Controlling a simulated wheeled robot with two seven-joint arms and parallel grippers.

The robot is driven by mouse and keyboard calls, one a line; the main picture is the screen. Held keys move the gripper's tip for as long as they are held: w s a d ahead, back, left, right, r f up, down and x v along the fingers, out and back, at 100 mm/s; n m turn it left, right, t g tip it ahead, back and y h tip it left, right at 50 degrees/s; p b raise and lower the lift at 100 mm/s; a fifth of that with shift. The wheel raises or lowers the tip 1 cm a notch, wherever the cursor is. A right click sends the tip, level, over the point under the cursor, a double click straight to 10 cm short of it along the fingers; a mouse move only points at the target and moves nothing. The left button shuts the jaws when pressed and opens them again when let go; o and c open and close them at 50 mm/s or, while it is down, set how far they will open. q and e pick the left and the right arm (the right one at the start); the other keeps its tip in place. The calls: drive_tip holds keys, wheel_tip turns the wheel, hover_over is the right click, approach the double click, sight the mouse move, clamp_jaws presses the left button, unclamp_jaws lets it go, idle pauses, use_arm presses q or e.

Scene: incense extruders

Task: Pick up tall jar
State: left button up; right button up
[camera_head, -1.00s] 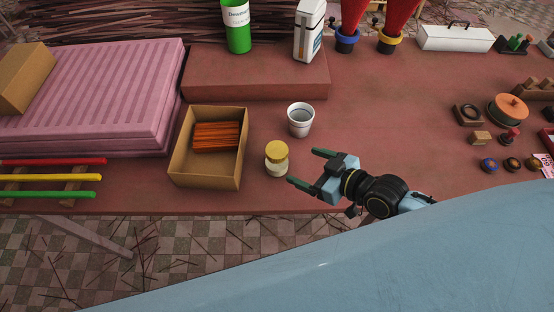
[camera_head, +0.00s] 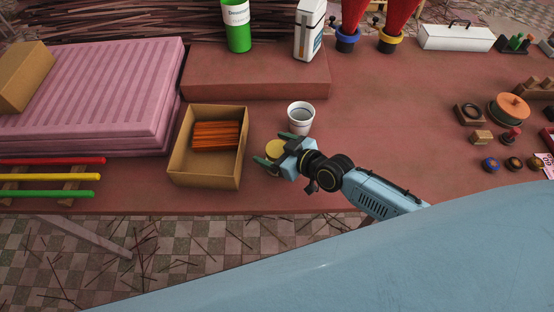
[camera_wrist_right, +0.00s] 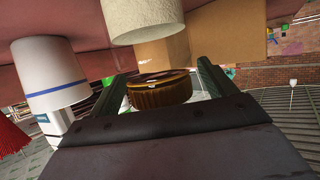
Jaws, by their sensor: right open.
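The tall jar (camera_head: 274,150), with a round yellow lid and a pale body, stands near the front of the table in the head view. My right gripper (camera_head: 278,151) is open, with its green fingers on either side of the jar. The gripper hides much of the jar's body. In the right wrist view, which looks upside down, the ribbed brownish lid (camera_wrist_right: 160,90) lies between the two fingers, and a cream cylinder that seems to be the jar's contents shows above it. I cannot tell whether a finger touches the jar. My left gripper is not in view.
A white cup (camera_head: 301,117) stands just behind the jar. An open cardboard box (camera_head: 178,162) with orange sticks is close on the left. A raised brown block (camera_head: 250,72) lies behind.

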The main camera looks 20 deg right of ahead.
drive_tip(key=shift+w+a+f, duration=0.15)
drive_tip(key=shift+w+a, duration=0.05)
drive_tip(key=shift+w, duration=0.1)
drive_tip(key=c, duration=1.2)
